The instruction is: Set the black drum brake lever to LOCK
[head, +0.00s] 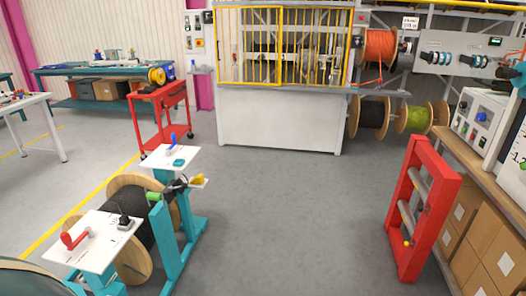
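A drum of black cable (138,228) with wooden flanges sits in a teal stand (162,245) at the lower left. A white plate (90,232) at its near end carries a red lever (75,239) and a small black part (125,222). A second white plate (172,156) at the far end carries a blue lever (172,141) and a teal piece. I cannot read any LOCK marking, nor tell which lever is the brake. Neither of my grippers is in view.
A red frame with rollers (422,210) stands at the right, beside a bench with cardboard boxes (473,232) below. A red cart (160,108) and a caged machine (280,120) stand at the back. Another black reel (369,117) is at the back right. The middle floor (285,220) is clear.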

